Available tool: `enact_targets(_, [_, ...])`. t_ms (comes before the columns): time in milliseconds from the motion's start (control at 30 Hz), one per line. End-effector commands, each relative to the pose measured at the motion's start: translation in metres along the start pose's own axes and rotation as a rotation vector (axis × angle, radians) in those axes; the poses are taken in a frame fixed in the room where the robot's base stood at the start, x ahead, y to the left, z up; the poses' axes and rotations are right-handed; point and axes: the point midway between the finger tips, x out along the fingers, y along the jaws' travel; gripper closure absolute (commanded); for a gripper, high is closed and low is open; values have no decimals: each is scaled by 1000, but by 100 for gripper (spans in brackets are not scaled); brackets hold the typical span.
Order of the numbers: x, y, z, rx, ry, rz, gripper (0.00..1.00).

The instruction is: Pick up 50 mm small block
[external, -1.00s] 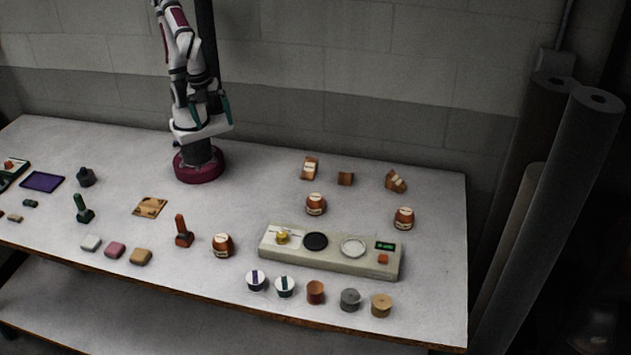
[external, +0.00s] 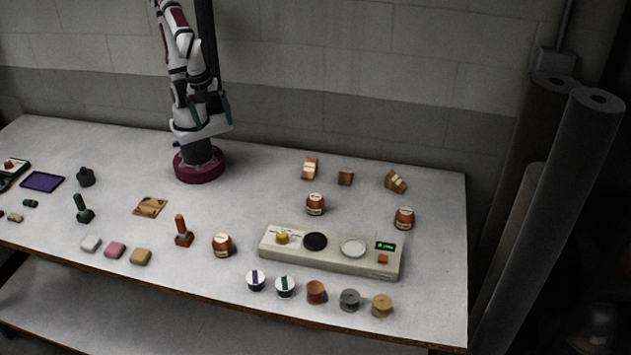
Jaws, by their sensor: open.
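Several small brown blocks, some with pale labels, are on the table in the external view. One stands at the back (external: 310,168), a smaller one (external: 345,178) is beside it, and one lies tilted (external: 396,181) further right. Rounded brown pieces with pale bands stand in the middle (external: 315,204), at the right (external: 403,218) and front centre (external: 222,245). The labels are too small to read, so I cannot tell which is the 50 mm small block. My gripper (external: 211,108), with teal fingers, is open close to my base, well away from all of them.
A long beige device (external: 330,262) with a yellow knob, dark and pale discs and a green display stands front right. Several spools (external: 316,292) line the front edge. Stamps (external: 183,231), coloured pads (external: 115,248) and a purple tray (external: 42,182) are left. The table's middle is mostly clear.

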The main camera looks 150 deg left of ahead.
Motion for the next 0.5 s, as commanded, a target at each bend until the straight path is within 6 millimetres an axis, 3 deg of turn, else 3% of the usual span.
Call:
enact_targets(400, [0, -1, -1, -4, 2, 0, 0])
enact_targets(467, [1, -9, -13, -46, 23, -2, 0])
enact_targets(500, [4, -21, -30, -105, 58, -6, 0])
